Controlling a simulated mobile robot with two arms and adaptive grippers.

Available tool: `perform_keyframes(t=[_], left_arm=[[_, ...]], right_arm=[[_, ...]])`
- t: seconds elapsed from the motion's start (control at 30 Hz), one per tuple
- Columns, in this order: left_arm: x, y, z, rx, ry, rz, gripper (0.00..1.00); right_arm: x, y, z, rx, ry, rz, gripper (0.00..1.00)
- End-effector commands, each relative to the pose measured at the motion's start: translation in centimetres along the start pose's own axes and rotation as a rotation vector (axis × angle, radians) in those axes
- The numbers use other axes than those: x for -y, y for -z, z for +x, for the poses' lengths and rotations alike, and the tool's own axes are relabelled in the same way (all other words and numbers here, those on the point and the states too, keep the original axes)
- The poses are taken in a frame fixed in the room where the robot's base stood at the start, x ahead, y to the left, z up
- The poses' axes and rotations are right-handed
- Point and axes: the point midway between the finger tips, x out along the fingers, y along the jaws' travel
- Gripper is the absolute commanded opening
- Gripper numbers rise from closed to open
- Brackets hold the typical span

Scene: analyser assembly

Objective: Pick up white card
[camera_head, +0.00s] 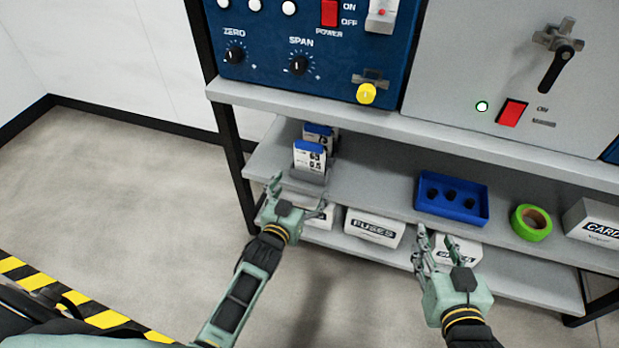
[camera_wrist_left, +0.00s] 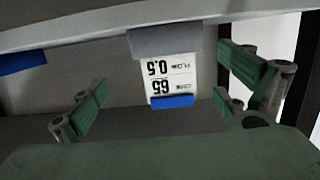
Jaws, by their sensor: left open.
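A white card (camera_head: 309,158) with a blue top edge and black print stands upright in a grey holder on the middle shelf. In the left wrist view the card (camera_wrist_left: 168,75) appears upside down, reading 65 and 0.5, with the grey holder (camera_wrist_left: 166,42) at its base. A second blue-topped white card (camera_head: 320,133) stands behind it, partly hidden. My left gripper (camera_head: 298,197) is open and empty, just in front of and below the card. In the left wrist view its fingers (camera_wrist_left: 163,80) are spread either side of the card. My right gripper (camera_head: 436,241) is open and empty by the shelf.
A blue tray (camera_head: 452,213), green tape roll (camera_head: 531,223) and CARD box (camera_head: 596,221) are on the middle shelf. The upper shelf (camera_head: 330,113) overhangs the cards; a black rack post (camera_head: 236,165) is left.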

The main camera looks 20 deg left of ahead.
Motion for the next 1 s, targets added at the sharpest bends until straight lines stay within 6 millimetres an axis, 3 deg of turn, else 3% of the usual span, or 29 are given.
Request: perform_keyframes(t=[0.13, 0.3, 0.73, 1.0], left_arm=[[0.6, 3.1, 1.2, -0.123, 0.013, -0.007, 0.94], [0.8, 5.1, 1.9, -0.171, 0.016, -0.007, 0.94], [0.9, 5.5, 4.6, -0.169, 0.016, -0.008, 0.94], [1.2, 5.8, 7.1, -0.168, 0.016, -0.008, 0.94]], right_arm=[[0.1, 3.6, -1.8, -0.115, 0.001, 0.0, 0.4], [0.2, 6.4, -3.0, -0.2, 0.004, 0.001, 0.4], [0.8, 11.0, -3.9, -0.427, 0.018, 0.005, 0.4], [1.5, 15.8, -6.7, -0.716, 0.034, 0.013, 0.4]])
